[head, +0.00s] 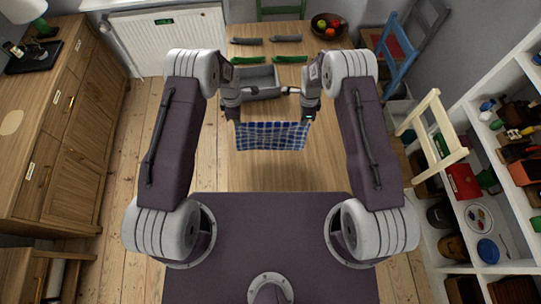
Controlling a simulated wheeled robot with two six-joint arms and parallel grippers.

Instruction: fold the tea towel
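The tea towel (271,136) is blue and white checked. In the head view it hangs between my two grippers in front of the wooden table (270,173). Its upper edge is stretched between them and sags slightly. My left gripper (236,120) is at the towel's upper left corner and appears shut on it. My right gripper (306,119) is at the upper right corner and appears shut on it. The fingertips are small in this view. I cannot tell whether the towel's lower edge touches the table.
A grey tray (262,76) lies behind the towel. Dark grey items (287,38) and green items (290,59) lie farther back, with a fruit bowl (328,27). A blue chair (397,52) stands at the right. The near tabletop is clear. Shelves (500,150) and a cabinet (50,130) flank me.

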